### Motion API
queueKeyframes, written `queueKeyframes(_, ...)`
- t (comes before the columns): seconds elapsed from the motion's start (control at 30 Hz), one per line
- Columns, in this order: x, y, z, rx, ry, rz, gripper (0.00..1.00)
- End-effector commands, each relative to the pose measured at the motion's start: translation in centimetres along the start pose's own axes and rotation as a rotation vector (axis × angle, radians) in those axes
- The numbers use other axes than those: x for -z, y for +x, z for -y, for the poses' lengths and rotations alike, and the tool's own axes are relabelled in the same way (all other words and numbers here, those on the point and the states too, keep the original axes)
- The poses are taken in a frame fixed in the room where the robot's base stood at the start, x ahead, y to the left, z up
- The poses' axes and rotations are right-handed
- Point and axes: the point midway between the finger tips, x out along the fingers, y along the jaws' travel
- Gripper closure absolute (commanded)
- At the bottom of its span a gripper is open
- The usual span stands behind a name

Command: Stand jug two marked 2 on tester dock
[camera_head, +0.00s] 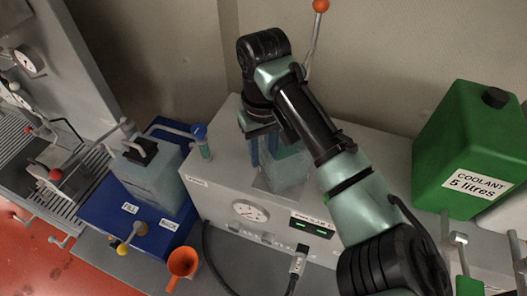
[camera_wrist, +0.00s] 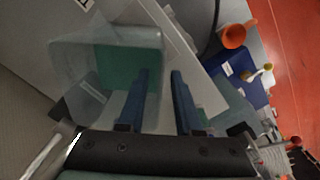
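A translucent jug (camera_head: 287,172) stands on the light grey tester-like box (camera_head: 215,196), partly behind my arm. I cannot read a number on it. In the wrist view the jug (camera_wrist: 105,70) fills the left side, greenish inside. My gripper (camera_head: 263,150) is beside the jug's left side in the head view, pointing down. In the wrist view its blue fingers (camera_wrist: 160,80) stand apart. The left finger overlaps the jug's edge, and no jug part shows clamped between them. A second translucent jug (camera_head: 150,182) with a black top stands on a blue tray (camera_head: 105,214) marked "FILL".
A green coolant container (camera_head: 468,140) stands at the right. An orange funnel (camera_head: 181,264) is at the front, near a dark cable. A gauge (camera_head: 250,210) and small display are on the box front. A lever with an orange knob (camera_head: 320,6) rises behind my arm.

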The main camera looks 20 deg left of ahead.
Motion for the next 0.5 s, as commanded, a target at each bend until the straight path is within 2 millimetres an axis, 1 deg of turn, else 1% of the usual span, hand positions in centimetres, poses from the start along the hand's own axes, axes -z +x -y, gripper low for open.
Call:
queueKeyframes(0.03,0.0,-0.8,-0.1,-0.004,0.0,-0.002,0.66)
queueKeyframes(0.1,0.1,-1.5,-0.1,-0.003,0.0,-0.004,0.66)
queueKeyframes(0.17,0.1,-2.6,-0.1,-0.003,0.0,-0.005,0.66)
queueKeyframes(0.4,0.1,-8.5,-0.1,-0.006,0.001,-0.003,0.66)
queueKeyframes(0.5,0.0,-10.2,-0.1,-0.006,0.001,-0.002,0.66)
